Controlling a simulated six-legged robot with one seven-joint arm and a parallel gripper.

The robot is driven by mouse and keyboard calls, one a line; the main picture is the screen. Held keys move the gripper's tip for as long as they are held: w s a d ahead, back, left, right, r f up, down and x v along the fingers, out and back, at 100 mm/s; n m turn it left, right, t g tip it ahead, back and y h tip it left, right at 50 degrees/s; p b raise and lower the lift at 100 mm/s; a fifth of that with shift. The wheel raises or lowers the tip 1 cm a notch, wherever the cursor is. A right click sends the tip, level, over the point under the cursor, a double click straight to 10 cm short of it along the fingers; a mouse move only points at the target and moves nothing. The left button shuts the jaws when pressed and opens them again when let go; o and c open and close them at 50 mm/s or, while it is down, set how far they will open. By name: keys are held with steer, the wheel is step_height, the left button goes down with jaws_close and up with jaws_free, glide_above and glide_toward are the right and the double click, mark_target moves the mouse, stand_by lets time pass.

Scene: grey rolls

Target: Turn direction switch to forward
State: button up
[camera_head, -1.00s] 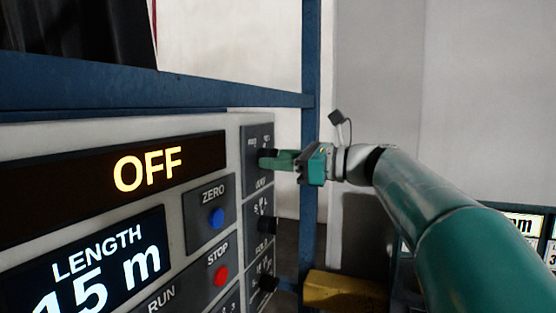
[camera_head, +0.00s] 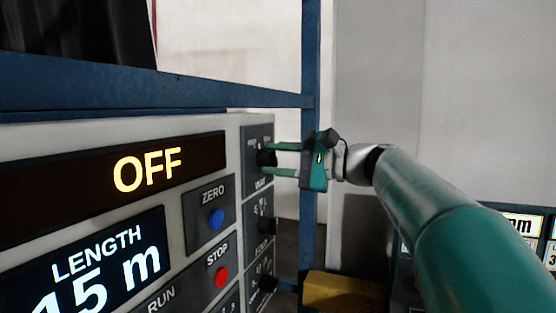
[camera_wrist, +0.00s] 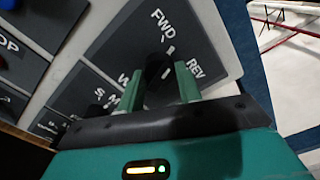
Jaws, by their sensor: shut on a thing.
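The direction switch (camera_head: 266,157) is a black knob on the top dark plate at the panel's right side. In the wrist view the knob (camera_wrist: 157,68) sits under the FWD label (camera_wrist: 160,19), with the REV label (camera_wrist: 195,70) to its right. White marks show by the knob, but I cannot tell exactly where it points. My gripper (camera_head: 274,159) has its two green fingers on either side of the knob, shut on it. In the wrist view the fingers of my gripper (camera_wrist: 158,76) flank the knob and partly hide it.
Two more black knobs, the middle one (camera_head: 266,225) and the lower one (camera_head: 265,283), stick out below. A blue post (camera_head: 309,110) stands close behind my gripper. A yellow block (camera_head: 345,291) is below. The display (camera_head: 147,170) reads OFF.

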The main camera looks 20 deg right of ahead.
steer(key=n, duration=0.5)
stand_by(0.5)
steer(key=o, duration=1)
steer(key=v, duration=1.4)
steer(key=shift+r, duration=0.1)
steer(key=shift+a, duration=0.1)
